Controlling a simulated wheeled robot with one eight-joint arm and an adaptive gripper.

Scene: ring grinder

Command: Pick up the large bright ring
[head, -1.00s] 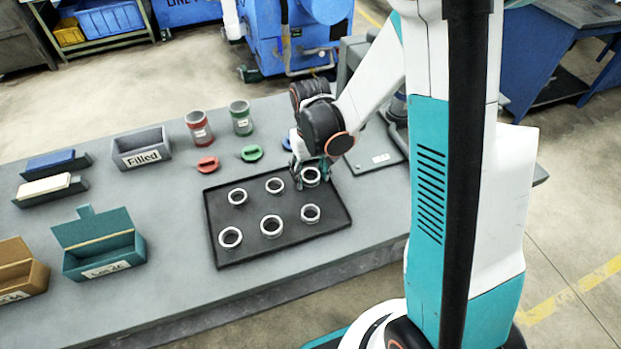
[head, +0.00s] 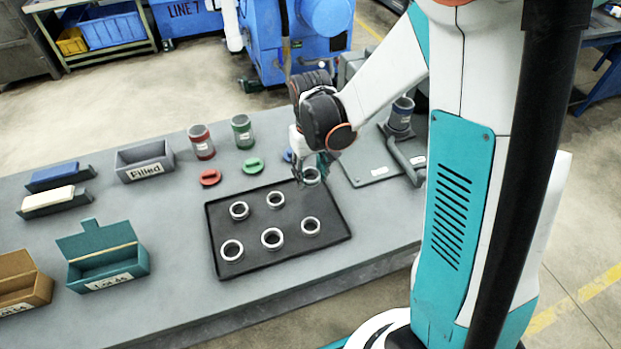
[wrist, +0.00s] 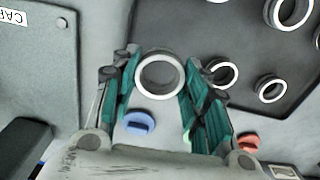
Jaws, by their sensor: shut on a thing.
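My gripper (wrist: 160,82) is shut on a large bright ring (wrist: 140,87) in the wrist view, with teal fingers on either side of it. In the head view the held ring (head: 311,176) shows below my gripper (head: 311,168), at the back right corner of the dark tray (head: 335,236). It appears raised above the tray. The fingers partly hide it there. Several other metal rings stay on the tray, among them one at front left (head: 231,250) and one at front middle (head: 272,239).
Red (head: 201,146) and green (head: 242,132) jars stand behind the tray with red (head: 210,177) and green (head: 253,166) lids before them. A blue lid (wrist: 138,123) lies below the gripper. A grey "Filled" bin (head: 143,166) and a teal box (head: 104,262) stand left.

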